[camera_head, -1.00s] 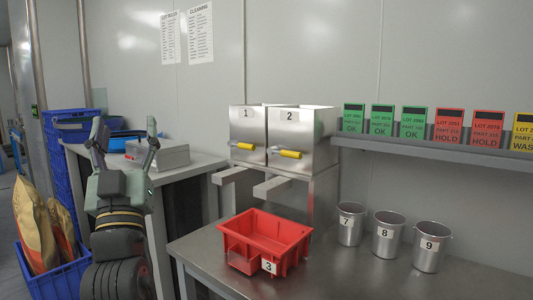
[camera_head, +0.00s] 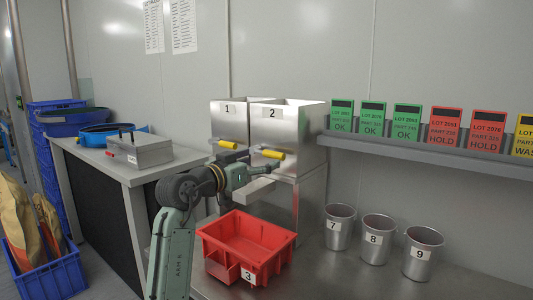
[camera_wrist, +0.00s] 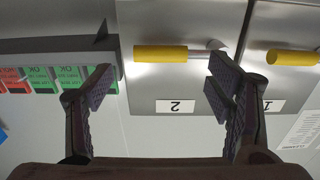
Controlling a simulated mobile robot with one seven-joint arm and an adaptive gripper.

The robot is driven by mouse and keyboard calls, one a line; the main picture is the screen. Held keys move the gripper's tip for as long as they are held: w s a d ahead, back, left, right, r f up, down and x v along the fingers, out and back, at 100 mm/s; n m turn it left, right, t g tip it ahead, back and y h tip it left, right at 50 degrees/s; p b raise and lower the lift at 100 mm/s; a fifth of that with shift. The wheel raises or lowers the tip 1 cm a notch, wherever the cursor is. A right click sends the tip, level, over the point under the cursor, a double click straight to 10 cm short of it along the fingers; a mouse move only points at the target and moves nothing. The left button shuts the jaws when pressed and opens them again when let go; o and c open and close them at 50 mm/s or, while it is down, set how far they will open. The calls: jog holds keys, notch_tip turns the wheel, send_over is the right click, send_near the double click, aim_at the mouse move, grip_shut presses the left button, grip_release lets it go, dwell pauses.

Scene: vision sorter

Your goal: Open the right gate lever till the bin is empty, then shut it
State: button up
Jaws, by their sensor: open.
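The right bin (camera_head: 290,125), a steel box labelled 2, stands beside the left bin (camera_head: 229,117), labelled 1. The right gate lever has a yellow handle (camera_head: 272,153) that lies about level across the front of bin 2. My gripper (camera_head: 258,163) is open and empty in front of bin 2, close to this lever. In the wrist view, which is upside down, the yellow handle (camera_wrist: 167,53) lies across the gap between my spread fingers (camera_wrist: 158,80); I cannot tell if they touch it. The inside of the bin is hidden.
The left lever's yellow handle (camera_head: 227,144) is close by on the left. A red tray (camera_head: 280,240) labelled 3 sits below the chutes and looks empty. Metal cups 7 (camera_head: 339,230), 8 (camera_head: 376,242) and 9 (camera_head: 421,256) stand right. A card shelf (camera_head: 410,147) runs along the wall.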

aim_at(272, 155)
jog(key=shift+p+x, duration=0.5)
jog(key=shift+x, duration=1.65)
jog(key=shift+c, duration=0.3)
jog(key=shift+s+r, duration=0.1)
jog(key=c, duration=1.6)
